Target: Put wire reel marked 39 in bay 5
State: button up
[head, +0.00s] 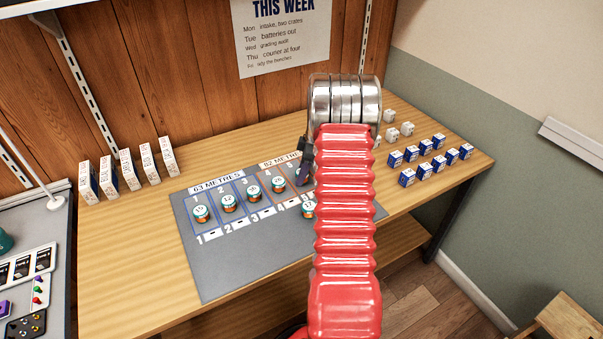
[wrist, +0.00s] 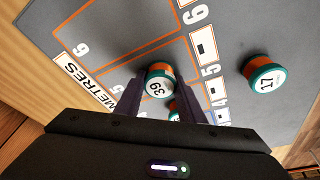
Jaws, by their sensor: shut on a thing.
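The wire reel marked 39 (wrist: 159,84), with a white top, teal rim and orange side, is between the fingers of my gripper (wrist: 163,92) in the wrist view. My gripper is shut on it. It appears over or in bay 5 (wrist: 133,72) of the grey mat (head: 228,273); I cannot tell whether it touches the mat. In the head view my dark gripper (head: 306,163) shows beside my red arm, which hides the reel.
Reels stand in bays 1 (head: 201,213), 2 (head: 228,203), 3 (head: 253,193) and 4 (head: 278,183). A reel marked 17 (wrist: 265,78) stands on the mat past the number strip. Bay 6 (wrist: 125,25) looks empty. Blue-and-white boxes (head: 425,147) stand at right.

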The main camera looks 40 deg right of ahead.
jog(key=o, duration=1)
jog(key=v, duration=1.2)
jog(key=shift+r, duration=0.1)
